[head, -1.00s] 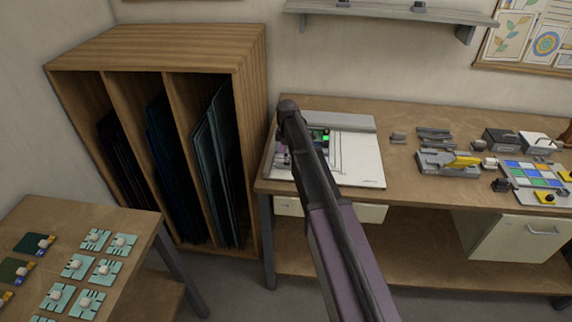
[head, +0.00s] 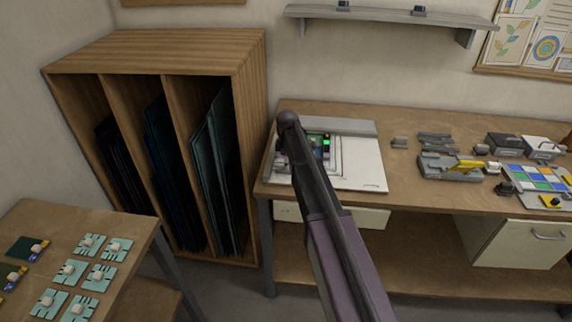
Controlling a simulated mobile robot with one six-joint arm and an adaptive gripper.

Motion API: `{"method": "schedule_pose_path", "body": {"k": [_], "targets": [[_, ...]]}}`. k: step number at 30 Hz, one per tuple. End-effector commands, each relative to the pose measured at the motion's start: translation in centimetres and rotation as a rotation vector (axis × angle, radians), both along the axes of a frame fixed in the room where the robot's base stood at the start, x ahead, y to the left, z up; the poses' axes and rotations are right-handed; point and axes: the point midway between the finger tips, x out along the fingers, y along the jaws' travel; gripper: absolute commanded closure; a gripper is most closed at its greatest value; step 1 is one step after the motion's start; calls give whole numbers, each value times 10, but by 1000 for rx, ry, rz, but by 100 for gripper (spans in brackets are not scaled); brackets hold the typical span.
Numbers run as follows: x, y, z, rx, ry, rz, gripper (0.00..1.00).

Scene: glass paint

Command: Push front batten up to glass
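A white board (head: 368,170) lies on the workbench with a grey strip (head: 350,127) along its back edge. A panel of small coloured glass pieces (head: 318,141), one bright green, shows on the board beside my arm. Pale strips (head: 341,158) lie just right of the panel. My arm crosses in front of the board and hides much of its left part. The front batten cannot be made out clearly. My gripper (head: 281,160) is mostly hidden behind the arm at the board's left side; its fingers and any contact cannot be seen.
Grey blocks (head: 437,141), a yellow-handled tool (head: 465,163) and a coloured-square tray (head: 545,180) stand to the right on the bench. A wooden rack (head: 180,50) with dark sheets stands left. A side table (head: 100,220) holds several teal pieces. A shelf (head: 390,20) hangs above.

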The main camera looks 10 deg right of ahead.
Motion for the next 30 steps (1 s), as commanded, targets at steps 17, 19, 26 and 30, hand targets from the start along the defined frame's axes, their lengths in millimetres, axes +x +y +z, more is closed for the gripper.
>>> {"method": "schedule_pose_path", "body": {"k": [17, 19, 26, 30], "targets": [[31, -9, 0, 0, -1, 0, 100], [35, -10, 0, 0, -1, 0, 100], [35, -10, 0, 0, 0, 1, 100], [35, -10, 0, 0, 0, 1, 48]]}}
